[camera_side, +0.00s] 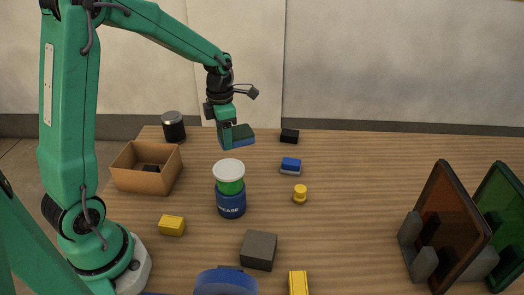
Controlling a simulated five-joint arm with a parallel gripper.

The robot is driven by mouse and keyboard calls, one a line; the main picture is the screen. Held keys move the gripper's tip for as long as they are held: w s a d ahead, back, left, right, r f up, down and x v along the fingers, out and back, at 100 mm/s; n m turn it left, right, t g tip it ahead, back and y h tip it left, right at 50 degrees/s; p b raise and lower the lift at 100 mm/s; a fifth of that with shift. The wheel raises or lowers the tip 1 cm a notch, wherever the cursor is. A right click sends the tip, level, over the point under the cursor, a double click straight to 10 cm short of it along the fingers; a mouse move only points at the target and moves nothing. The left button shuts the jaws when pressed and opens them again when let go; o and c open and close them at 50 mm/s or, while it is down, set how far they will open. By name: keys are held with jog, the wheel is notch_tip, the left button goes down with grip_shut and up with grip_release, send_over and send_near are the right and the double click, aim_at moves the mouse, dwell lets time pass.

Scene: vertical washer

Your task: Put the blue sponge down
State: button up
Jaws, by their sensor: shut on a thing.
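My gripper (228,137) is at the upper middle of the side view, above the far part of the wooden table. It is shut on the blue sponge (241,142), a flat block with a blue lower part showing. The green jaws hide part of the sponge. The sponge appears held above the table, though the exact height is hard to tell.
An open cardboard box (141,181) stands left, near a dark jar (173,126). A blue-green can with white lid (230,188) stands in front of the sponge. Orange (453,228) and green panels (503,215) stand right. The centre-right table (365,185) is clear.

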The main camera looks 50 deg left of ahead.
jog(key=w+d+m, duration=0.1)
jog(key=w+d, duration=0.4)
jog(key=d, duration=0.6)
jog(key=w+d+m, duration=0.2)
jog(key=w+d, duration=0.4)
jog(key=d, duration=0.5)
jog(key=w+d+m, duration=0.2)
jog(key=w+d, duration=0.4)
jog(key=d, duration=0.5)
jog(key=shift+d+r, duration=0.15)
jog(key=shift+d, duration=0.2)
jog(key=shift+w+a, duration=0.1)
jog(key=shift+w, duration=0.05)
send_over(346, 176)
notch_tip(346, 176, down, 7)
jog(key=shift+f, duration=2)
jog(key=shift+f, duration=0.15)
